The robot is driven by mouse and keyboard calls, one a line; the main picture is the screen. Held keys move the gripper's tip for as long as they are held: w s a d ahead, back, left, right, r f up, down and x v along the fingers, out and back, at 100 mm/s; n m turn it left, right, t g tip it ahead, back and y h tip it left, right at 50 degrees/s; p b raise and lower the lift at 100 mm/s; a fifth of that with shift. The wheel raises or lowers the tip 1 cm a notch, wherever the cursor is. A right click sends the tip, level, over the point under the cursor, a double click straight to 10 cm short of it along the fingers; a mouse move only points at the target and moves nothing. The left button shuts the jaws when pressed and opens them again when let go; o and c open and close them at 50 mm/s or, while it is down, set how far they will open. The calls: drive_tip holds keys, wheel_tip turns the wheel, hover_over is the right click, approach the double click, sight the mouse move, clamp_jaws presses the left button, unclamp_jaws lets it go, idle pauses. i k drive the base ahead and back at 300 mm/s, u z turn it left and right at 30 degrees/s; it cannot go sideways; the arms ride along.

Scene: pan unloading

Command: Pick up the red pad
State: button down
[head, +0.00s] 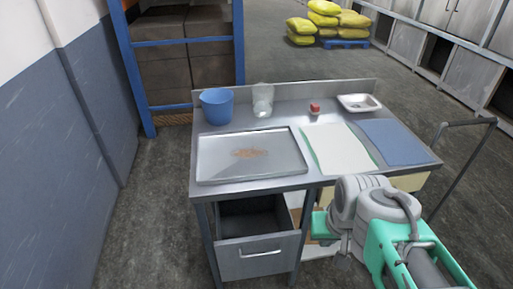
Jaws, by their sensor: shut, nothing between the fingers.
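The red pad (315,107) is a small red block near the back of the metal table, right of the middle. A small pale patch shows under its lower edge; I cannot tell what it is. My gripper (343,258) is at the lower right, in front of the table's front edge and below the top. It is well apart from the red pad, on the near side. It is shut and empty. My wrist and arm hide much of it.
An open drawer (258,257) juts out below.

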sight(315, 108)
drive_tip(key=z, duration=1.9)
drive_tip(key=i, duration=1.65)
drive_tip(key=u, duration=2.15)
